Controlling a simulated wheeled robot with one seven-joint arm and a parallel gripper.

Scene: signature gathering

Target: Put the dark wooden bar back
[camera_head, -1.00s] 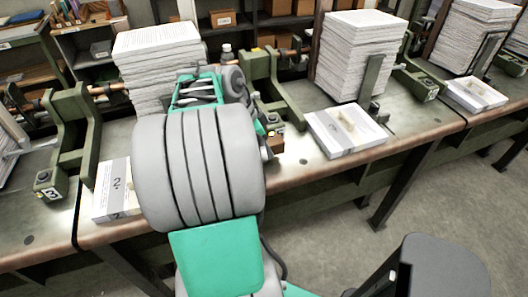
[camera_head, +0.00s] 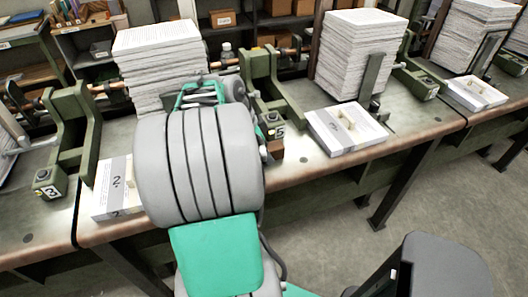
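My grey and green arm fills the middle of the view and reaches toward the bench. The fingers of my gripper are hidden behind it, so I cannot see whether they hold anything. A small dark brown wooden piece (camera_head: 273,149) shows just right of my arm, below the green frame marked 5 (camera_head: 262,75). It may be the end of the dark wooden bar; the rest is hidden, and I cannot tell whether it is held. A tall paper stack (camera_head: 158,60) stands behind my arm.
A bench (camera_head: 300,168) runs across the view. A green frame marked 3 (camera_head: 70,140) stands left, and a flat white bundle (camera_head: 112,190) lies partly behind my arm. Right are another paper stack (camera_head: 358,55) and a banded bundle (camera_head: 346,128). A dark grey object (camera_head: 445,265) stands at lower right.

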